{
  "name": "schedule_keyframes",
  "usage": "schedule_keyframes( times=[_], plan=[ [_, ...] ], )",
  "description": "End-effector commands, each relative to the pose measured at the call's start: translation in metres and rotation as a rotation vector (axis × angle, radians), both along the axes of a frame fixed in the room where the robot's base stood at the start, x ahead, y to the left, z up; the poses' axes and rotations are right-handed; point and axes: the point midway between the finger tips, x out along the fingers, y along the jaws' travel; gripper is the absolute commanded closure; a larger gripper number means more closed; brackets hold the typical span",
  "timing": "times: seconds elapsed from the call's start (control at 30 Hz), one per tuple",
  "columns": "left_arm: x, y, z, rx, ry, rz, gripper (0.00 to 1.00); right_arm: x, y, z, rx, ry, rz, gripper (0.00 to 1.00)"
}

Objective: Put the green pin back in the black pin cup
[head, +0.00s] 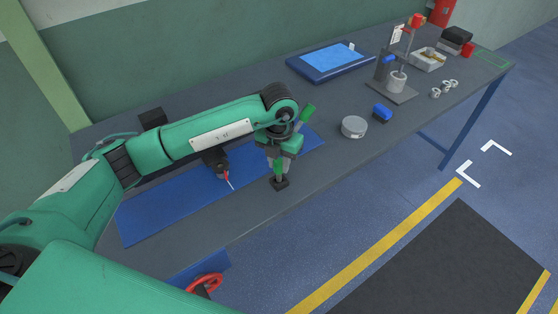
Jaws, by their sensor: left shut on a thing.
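My left arm reaches in from the left over the workbench. My left gripper (279,172) points down near the bench's front edge and is shut on the green pin (278,167), whose green part shows between the grey fingers. A small black block-like piece (279,184), which looks like the black pin cup, is right below the fingertips. I cannot tell whether the pin is inside it or just above it. Another bright green piece (308,111) sticks up beside the wrist; what it belongs to is unclear. My right gripper is not in view.
A blue mat (150,220) lies under my arm, with a dark object and a red-and-white tool (227,179) on it. A blue tray (330,62) lies behind.

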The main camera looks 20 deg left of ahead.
Motion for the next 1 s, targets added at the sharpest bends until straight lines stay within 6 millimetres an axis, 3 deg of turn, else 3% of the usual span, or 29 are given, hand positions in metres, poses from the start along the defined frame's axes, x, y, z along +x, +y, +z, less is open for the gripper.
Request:
schedule_keyframes(
  times=[1.0],
  plan=[
    [0.000,0.000,-0.014,0.000,0.000,0.000,1.00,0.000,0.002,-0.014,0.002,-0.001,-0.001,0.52]
  ],
)
